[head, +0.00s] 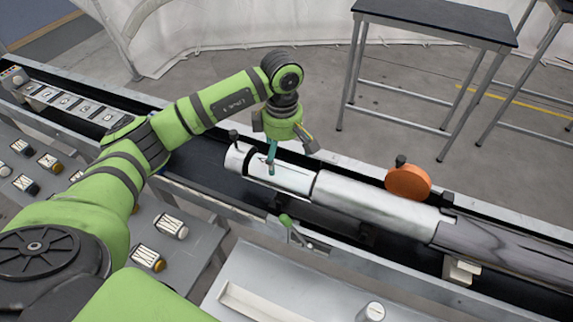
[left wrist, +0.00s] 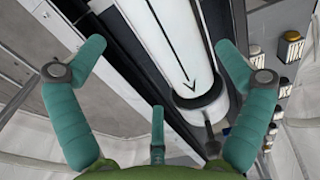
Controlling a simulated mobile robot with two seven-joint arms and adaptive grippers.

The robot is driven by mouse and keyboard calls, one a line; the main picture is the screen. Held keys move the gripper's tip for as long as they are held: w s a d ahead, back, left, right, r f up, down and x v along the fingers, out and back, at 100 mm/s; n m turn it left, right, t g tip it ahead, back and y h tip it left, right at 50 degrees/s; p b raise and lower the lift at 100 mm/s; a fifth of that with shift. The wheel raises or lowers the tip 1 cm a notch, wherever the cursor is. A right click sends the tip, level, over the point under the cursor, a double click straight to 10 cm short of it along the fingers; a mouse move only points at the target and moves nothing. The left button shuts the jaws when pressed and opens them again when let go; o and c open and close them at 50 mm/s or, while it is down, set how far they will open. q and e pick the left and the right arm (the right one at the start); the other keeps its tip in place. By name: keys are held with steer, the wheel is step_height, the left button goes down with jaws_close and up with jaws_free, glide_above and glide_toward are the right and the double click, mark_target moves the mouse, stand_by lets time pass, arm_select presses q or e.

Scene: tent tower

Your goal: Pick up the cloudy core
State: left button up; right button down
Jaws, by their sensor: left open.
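A long silver tube (head: 372,205) lies across the dark trough. Near its left end a pale white section (head: 285,175) shows through an open side; in the left wrist view a white length with a black arrow (left wrist: 172,40) ends in a dark-rimmed collar (left wrist: 196,108). A grey, streaked cylinder (head: 515,250) continues from the tube's right end. I cannot tell for sure which piece is the cloudy core. My left gripper (head: 288,152) is above the tube's left part. Its teal fingers (left wrist: 158,60) are spread wide and hold nothing. My right gripper does not show.
An orange disc (head: 408,183) stands by the tube's far side. A green-handled lever (head: 287,222) sits on the near rail. Small labelled containers (head: 172,227) stand on the grey table at left. A numbered tray (head: 72,105) is at the trough's far left. A dark-topped table (head: 435,18) stands behind.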

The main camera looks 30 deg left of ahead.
mark_target(284, 165)
arm_select(q)
steer(key=f+p, duration=0.1)
steer(key=f, duration=0.1)
steer(key=s+f+p, duration=0.1)
steer(key=shift+d+p, duration=0.35)
steer(key=shift+d, duration=0.05)
steer(key=shift+w+f, duration=0.25)
steer(key=shift+f, duration=0.8)
steer(key=shift+a+f, duration=0.1)
steer(key=shift+f, duration=0.05)
steer(key=c, duration=1.4)
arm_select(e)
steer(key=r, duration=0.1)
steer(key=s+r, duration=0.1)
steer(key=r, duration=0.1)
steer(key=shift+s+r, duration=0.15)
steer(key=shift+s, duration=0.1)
